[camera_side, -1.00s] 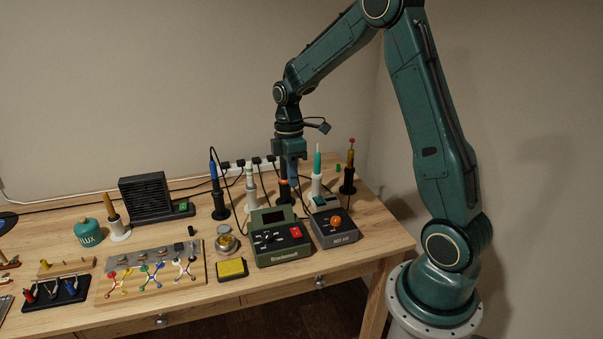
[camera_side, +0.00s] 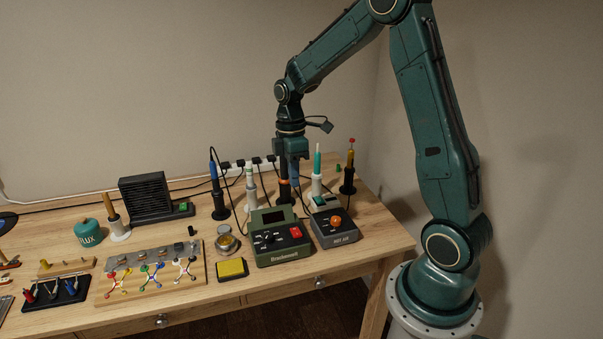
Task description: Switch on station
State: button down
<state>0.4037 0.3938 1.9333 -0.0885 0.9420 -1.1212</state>
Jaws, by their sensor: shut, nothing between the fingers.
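The green soldering station (camera_side: 281,245) stands near the front of the bench, with a dark screen, black knobs and a red switch (camera_side: 295,232) on its sloped face. Whether the switch is on or off is too small to tell. A smaller dark hot air unit (camera_side: 334,228) with an orange knob stands to its right. My gripper (camera_side: 294,184) points down above and behind the two units, in front of the power strip. Its fingers look shut and empty, apart from the red switch. Some of the holder behind it is hidden.
Upright tool holders stand around my gripper: a blue-handled iron (camera_side: 214,185), a white one (camera_side: 251,185), a teal one (camera_side: 317,170) and a red-tipped one (camera_side: 350,165). A yellow sponge (camera_side: 231,268), a round tin (camera_side: 227,242) and a wiring board (camera_side: 150,272) lie to the left.

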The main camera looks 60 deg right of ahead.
aim_at(297, 234)
jog(key=shift+f, duration=0.2)
jog(key=f, duration=0.4)
jog(key=s+a+f, duration=0.1)
jog(key=f, duration=0.8)
jog(key=shift+s+a+f, duration=0.15)
jog(key=shift+s+f, duration=0.05)
jog(key=shift+f, duration=0.1)
jog(key=shift+s+a+f, duration=0.1)
jog(key=shift+f, duration=0.15)
jog(key=shift+w+d+r, duration=0.1)
jog(key=shift+w+d, duration=0.5)
jog(key=shift+d, duration=0.05)
jog(key=shift+r, duration=0.15)
dwell(0.3)
